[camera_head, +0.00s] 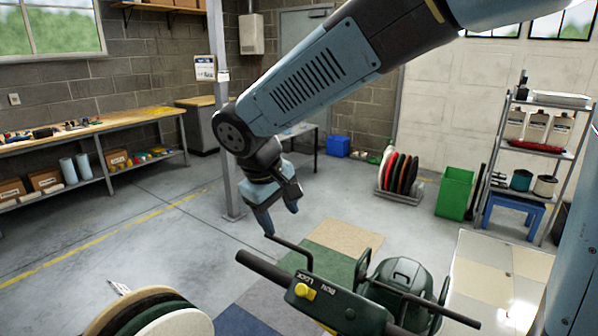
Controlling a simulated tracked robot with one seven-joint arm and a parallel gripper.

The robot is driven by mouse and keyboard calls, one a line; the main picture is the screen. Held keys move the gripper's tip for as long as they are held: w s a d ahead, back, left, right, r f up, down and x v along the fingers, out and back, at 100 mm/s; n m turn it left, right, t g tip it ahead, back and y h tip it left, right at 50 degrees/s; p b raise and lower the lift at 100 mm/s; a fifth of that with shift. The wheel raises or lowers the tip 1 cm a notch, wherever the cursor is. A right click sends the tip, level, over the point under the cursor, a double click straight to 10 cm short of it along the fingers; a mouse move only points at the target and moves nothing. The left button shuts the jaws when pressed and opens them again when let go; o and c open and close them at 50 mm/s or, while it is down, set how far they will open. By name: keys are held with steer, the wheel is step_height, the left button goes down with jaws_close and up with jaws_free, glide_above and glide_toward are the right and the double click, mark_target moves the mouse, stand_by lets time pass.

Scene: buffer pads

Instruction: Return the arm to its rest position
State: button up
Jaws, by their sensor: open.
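My arm reaches in from the upper right and bends downward near the middle of the view. My gripper (283,222) hangs below the wrist, pointing down, close to the upright lever of a dark green floor machine (335,300). It is empty as far as I can see. I cannot tell whether a fingertip touches the lever. The machine has a black handlebar, a yellow knob (305,292), and markings reading LOCK and RUN.
Round pads (150,316) stand at the lower left. A workbench (95,128) runs along the left wall. A rack of pads (400,175), a green bin (455,193) and a metal shelf (530,150) stand at the back right.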

steer(key=s+d+r+m, duration=0.1)
steer(key=d+r+m, duration=0.2)
steer(key=d, duration=0.6)
steer(key=s+d+r+m, duration=0.1)
steer(key=d+r+m, duration=0.1)
steer(key=d, duration=0.8)
steer(key=s+d+m+t+y, duration=0.2)
steer(key=s+d+m, duration=0.2)
steer(key=s+d, duration=0.4)
steer(key=d+r, duration=0.1)
steer(key=d, duration=0.2)
steer(key=shift+s+d+m, duration=0.2)
steer(key=shift+d+m, duration=0.1)
steer(key=shift+m, duration=0.1)
